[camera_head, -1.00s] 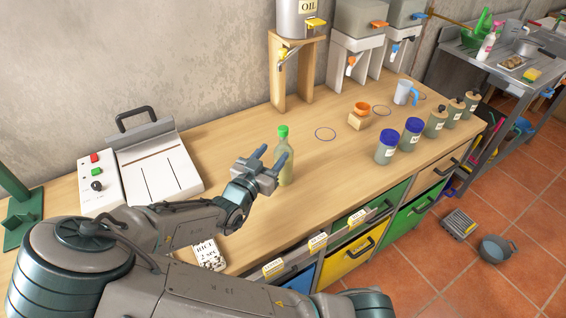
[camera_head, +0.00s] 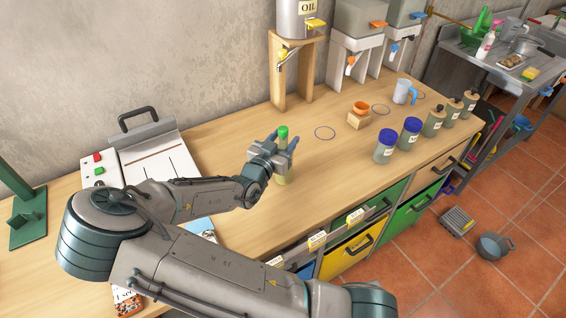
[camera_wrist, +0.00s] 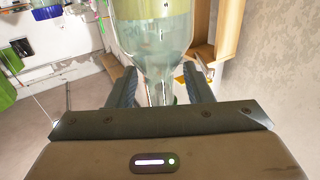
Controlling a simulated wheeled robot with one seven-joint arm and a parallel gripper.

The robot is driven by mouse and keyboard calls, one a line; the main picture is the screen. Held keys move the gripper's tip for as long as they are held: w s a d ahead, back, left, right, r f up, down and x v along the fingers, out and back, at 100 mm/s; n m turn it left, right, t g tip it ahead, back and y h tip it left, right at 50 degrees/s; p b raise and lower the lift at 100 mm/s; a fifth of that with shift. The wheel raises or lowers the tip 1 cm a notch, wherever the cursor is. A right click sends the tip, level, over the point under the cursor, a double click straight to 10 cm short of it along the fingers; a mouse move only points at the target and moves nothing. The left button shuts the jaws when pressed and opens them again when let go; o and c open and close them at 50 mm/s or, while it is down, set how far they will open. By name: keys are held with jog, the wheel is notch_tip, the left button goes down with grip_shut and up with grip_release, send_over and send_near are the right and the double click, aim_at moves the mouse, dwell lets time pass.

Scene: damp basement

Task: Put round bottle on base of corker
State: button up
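The round bottle (camera_head: 282,179), pale green with a green cap, stands upright on the wooden worktop. My gripper (camera_head: 283,141) is at its upper part, with one finger on each side. In the wrist view the bottle (camera_wrist: 158,38) appears upside down, its shoulder and neck between the two fingers (camera_wrist: 160,78). The fingers look spread, with gaps beside the neck; firm contact does not show. A dark green stand with a flat base (camera_head: 28,232), apparently the corker, is at the far left, partly cut off by the picture's edge.
A sealing machine (camera_head: 155,160) stands between the corker and the bottle. An oil dispenser (camera_head: 298,20) is behind. My arm crosses above the front worktop.

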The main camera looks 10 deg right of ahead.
grip_shut()
jog(key=shift+r, duration=0.2)
